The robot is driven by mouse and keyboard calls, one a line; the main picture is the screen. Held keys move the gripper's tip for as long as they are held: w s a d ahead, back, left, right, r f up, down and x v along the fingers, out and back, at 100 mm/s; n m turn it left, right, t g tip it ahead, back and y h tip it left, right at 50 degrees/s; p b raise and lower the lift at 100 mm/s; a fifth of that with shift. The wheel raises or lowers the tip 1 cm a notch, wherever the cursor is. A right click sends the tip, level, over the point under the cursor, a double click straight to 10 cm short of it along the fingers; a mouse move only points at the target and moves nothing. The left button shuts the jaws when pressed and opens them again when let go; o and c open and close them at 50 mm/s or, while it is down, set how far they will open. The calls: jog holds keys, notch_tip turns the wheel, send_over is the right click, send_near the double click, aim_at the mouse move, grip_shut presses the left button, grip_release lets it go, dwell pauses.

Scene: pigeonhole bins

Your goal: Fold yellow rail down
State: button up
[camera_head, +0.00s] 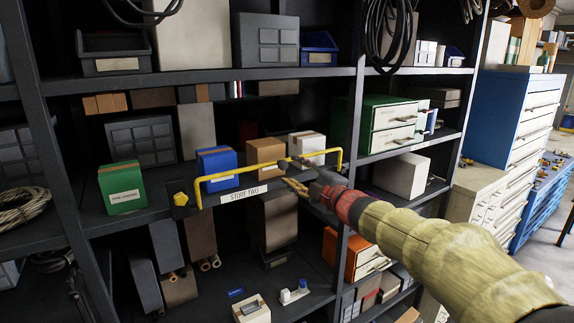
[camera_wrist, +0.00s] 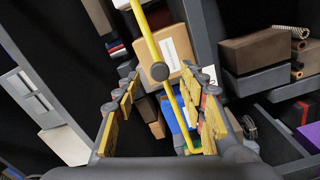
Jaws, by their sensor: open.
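The yellow rail (camera_head: 232,172) stands raised across the front of the middle shelf bay, above the STORE TWO label (camera_head: 244,193). A dark round knob (camera_head: 283,166) sits on its bar right of the middle. My gripper (camera_head: 291,174) is open at the knob, reaching in from the right. In the wrist view, the rail (camera_wrist: 146,32) runs steeply between my open fingers (camera_wrist: 172,76), with the knob (camera_wrist: 160,72) near the fingertips. I cannot tell whether the fingers touch it. Behind the rail stand a blue box (camera_head: 217,165), a tan box (camera_head: 265,155) and a white box (camera_head: 307,146).
A green box (camera_head: 122,187) stands left of the rail, and a yellow piece (camera_head: 180,199) sits by its left end. A shelf upright (camera_head: 353,105) stands just right of the rail. Green drawers (camera_head: 384,125) and a white box (camera_head: 402,176) fill the right bay.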

aim_at(285, 166)
jog(key=shift+p+x, duration=0.6)
jog(key=shift+x, duration=2.4)
jog(key=shift+s+a, duration=0.1)
jog(key=shift+c, duration=1)
jog(key=c, duration=0.7)
grip_shut()
